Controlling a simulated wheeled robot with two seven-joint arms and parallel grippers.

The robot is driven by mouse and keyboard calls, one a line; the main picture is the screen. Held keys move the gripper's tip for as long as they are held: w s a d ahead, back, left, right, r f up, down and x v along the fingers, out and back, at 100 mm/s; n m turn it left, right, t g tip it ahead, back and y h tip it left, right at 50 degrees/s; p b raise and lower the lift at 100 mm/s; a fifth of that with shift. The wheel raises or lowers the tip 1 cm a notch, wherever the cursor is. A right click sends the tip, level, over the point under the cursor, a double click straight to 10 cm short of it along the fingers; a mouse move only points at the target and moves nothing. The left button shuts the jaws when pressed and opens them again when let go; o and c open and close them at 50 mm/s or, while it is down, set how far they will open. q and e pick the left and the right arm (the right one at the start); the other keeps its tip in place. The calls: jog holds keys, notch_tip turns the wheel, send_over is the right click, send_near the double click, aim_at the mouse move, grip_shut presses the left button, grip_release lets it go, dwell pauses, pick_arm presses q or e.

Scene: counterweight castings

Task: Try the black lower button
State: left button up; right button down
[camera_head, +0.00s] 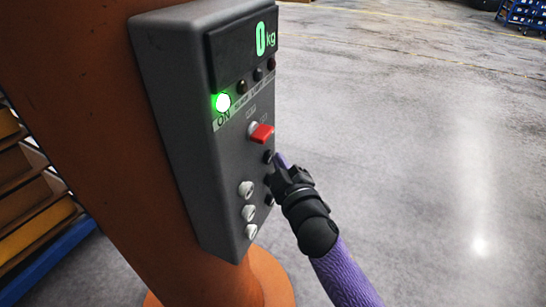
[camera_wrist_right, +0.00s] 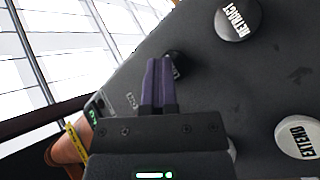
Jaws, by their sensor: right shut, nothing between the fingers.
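The grey control box (camera_head: 185,110) has a column of small black buttons along its right side. The upper black button (camera_head: 268,157) is just left of my right gripper's fingertips. A lower black button (camera_head: 269,200) sits near the box's right edge, beside my right wrist. My right gripper (camera_head: 281,160) is shut and empty, its purple fingers pointing at the box. In the right wrist view, the shut fingers (camera_wrist_right: 160,68) overlap a dark button (camera_wrist_right: 178,65) at their tips. I cannot tell whether they touch it. My left gripper is not in view.
The box is on an orange column (camera_head: 100,120). RETRACT (camera_wrist_right: 238,18) and EXTEND (camera_wrist_right: 298,137) knobs show too.

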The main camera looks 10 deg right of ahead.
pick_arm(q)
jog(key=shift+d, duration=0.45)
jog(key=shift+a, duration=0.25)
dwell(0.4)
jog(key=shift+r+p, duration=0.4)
pick_arm(e)
jog(key=shift+s+d, duration=0.45)
jog(key=shift+d, duration=0.25)
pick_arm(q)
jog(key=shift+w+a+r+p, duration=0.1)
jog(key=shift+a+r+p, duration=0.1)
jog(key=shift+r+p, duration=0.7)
pick_arm(e)
jog(key=shift+s+d, duration=0.7)
jog(key=shift+d, duration=0.35)
jog(key=shift+s+d, duration=0.7)
jog(key=shift+d, duration=0.3)
